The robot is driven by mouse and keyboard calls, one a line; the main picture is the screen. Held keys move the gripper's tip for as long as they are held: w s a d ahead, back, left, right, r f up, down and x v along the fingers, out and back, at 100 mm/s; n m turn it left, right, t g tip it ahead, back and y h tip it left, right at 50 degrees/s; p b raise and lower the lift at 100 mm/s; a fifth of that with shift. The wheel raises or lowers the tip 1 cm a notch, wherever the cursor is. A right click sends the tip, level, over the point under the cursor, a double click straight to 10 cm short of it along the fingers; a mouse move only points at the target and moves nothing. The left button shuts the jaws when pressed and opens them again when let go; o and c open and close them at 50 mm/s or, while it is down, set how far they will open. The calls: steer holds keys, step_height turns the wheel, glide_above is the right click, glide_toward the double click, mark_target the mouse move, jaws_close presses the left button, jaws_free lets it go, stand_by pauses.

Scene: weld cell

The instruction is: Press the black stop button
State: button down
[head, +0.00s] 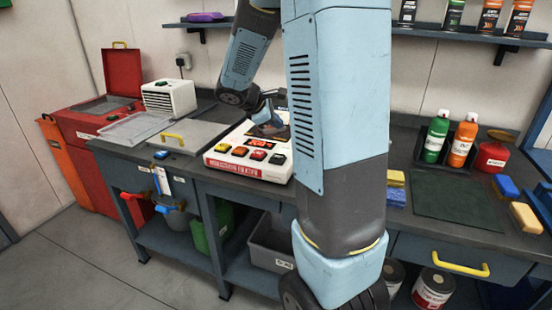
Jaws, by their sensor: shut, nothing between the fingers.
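A white control box (232,163) with a red label strip on its front stands on the workbench, left of my arm. A row of several coloured buttons runs along its front part, with a red lit panel behind them. The black button (277,159) looks to be the rightmost of the row. My gripper (266,126) is shut and empty, above the rear part of the box, behind the buttons. Its fingertips are small and dark here, and I cannot tell whether they touch the box. My own arm hides the area right of the box.
Green (436,138) and orange (463,141) bottles, sponges and a dark green mat (458,203) are on the right. A shelf (465,35) hangs above.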

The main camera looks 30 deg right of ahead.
mark_target(276, 158)
steer(key=shift+f, duration=0.1)
steer(key=shift+f, duration=4.3)
steer(key=shift+f, duration=0.85)
steer(key=shift+r, duration=0.95)
steer(key=shift+r, duration=2.5)
